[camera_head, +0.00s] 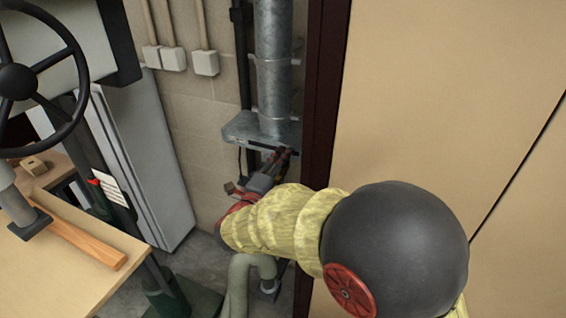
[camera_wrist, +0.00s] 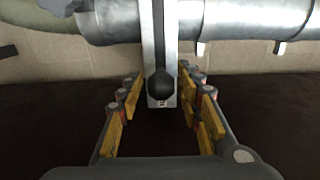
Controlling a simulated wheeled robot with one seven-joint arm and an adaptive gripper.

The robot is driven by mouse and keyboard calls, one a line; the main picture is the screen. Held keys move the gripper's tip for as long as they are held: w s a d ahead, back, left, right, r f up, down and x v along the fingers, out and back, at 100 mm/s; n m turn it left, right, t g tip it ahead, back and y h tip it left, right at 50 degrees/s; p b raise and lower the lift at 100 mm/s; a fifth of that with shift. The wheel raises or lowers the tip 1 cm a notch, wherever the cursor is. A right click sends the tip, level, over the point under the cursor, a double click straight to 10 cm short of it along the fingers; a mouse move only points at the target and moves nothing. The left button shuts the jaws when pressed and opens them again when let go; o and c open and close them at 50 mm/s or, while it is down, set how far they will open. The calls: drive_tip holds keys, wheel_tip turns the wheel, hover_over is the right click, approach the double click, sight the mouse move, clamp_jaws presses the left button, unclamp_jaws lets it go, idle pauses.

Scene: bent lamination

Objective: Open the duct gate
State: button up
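The duct gate (camera_head: 262,130) is a flat grey metal plate housing across the vertical galvanized duct (camera_head: 274,70). In the wrist view, the gate (camera_wrist: 160,30) shows as a narrow metal piece crossing the duct (camera_wrist: 230,18), with a dark rounded handle (camera_wrist: 161,86) at its near end. My gripper (camera_head: 284,152) reaches up to the gate in the head view. In the wrist view, my gripper (camera_wrist: 160,78) is open, its yellow-padded fingers on either side of the handle with gaps showing. Whether the handle lies fully between the fingertips in depth is hard to tell.
A dark red post (camera_head: 325,80) and a large beige panel (camera_head: 450,90) stand close on the right. A grey-green hose (camera_head: 240,285) is below my arm.

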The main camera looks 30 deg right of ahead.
drive_tip(key=shift+o, duration=0.3)
drive_tip(key=v, duration=1.2)
idle(0.4)
